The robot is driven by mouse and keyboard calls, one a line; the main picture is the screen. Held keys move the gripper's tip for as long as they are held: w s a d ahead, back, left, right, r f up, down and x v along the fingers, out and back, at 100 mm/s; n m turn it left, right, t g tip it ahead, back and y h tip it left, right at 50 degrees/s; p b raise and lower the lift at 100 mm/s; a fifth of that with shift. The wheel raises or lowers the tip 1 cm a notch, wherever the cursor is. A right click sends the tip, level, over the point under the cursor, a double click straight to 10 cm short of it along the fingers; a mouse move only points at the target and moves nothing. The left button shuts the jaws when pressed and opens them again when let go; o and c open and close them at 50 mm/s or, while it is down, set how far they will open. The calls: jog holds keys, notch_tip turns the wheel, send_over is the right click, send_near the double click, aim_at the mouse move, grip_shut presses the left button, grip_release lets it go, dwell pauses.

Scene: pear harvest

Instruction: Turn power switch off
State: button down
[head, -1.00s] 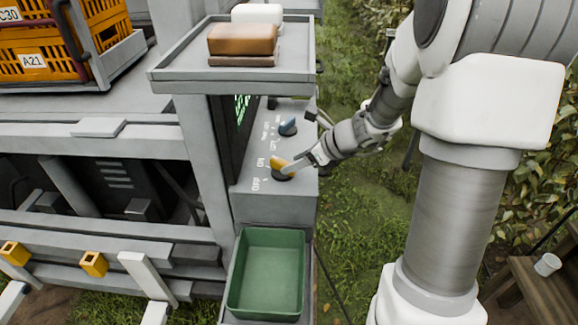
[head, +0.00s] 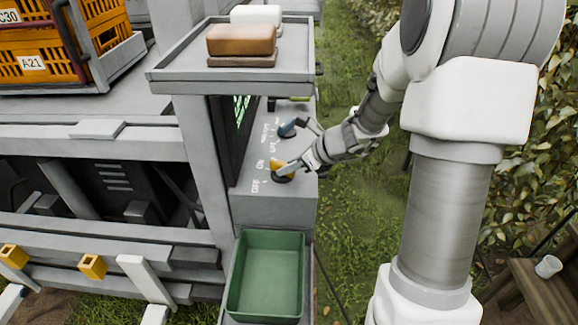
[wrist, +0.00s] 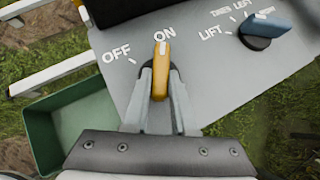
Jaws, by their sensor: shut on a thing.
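The power switch is a yellow knob with a white tip on a dark round base (head: 277,163), on the grey control panel (head: 250,206). In the wrist view the yellow knob (wrist: 161,85) points up, its white tip just below the ON label (wrist: 165,34). The OFF label (wrist: 117,53) lies to its left. My gripper (wrist: 161,72) is shut on the knob, one finger on each side. In the head view my gripper (head: 289,168) reaches the knob from the right and hides part of it.
A blue knob (wrist: 266,26) with LIFT and other labels sits right of the switch. A green bin (head: 235,290) stands below the panel. A shelf (head: 180,75) with a brown block (head: 241,40) hangs above. Grass lies open to the right of the panel.

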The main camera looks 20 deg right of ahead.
jog(key=shift+r, duration=0.1)
jog(key=shift+w+d+r+n+g+y+p, duration=0.1)
jog(key=shift+w+d+n+g+y+p, duration=0.1)
jog(key=shift+n+g+y+p, duration=0.65)
jog(key=n+p, duration=0.1)
jog(key=n+g+p, duration=0.2)
jog(key=n, duration=0.1)
jog(key=shift+w+d+y, duration=0.1)
jog(key=shift+w+y, duration=0.15)
jog(key=shift+y, duration=0.1)
jog(key=n+g+p, duration=0.1)
jog(key=n+g, duration=0.1)
jog(key=n, duration=0.1)
jog(key=shift+w+g+y+p, duration=0.25)
jog(key=shift+w+y+p, duration=0.05)
jog(key=shift+p, duration=0.05)
jog(key=shift+w+n+g+p, duration=0.2)
jog(key=shift+n+g, duration=0.35)
jog(key=shift+n, duration=0.3)
jog(key=shift+w+n+g+p, duration=0.1)
jog(key=shift+n+g+p, duration=0.05)
jog(key=shift+n+g, duration=0.55)
jog(key=c, duration=0.7)
grip_release()
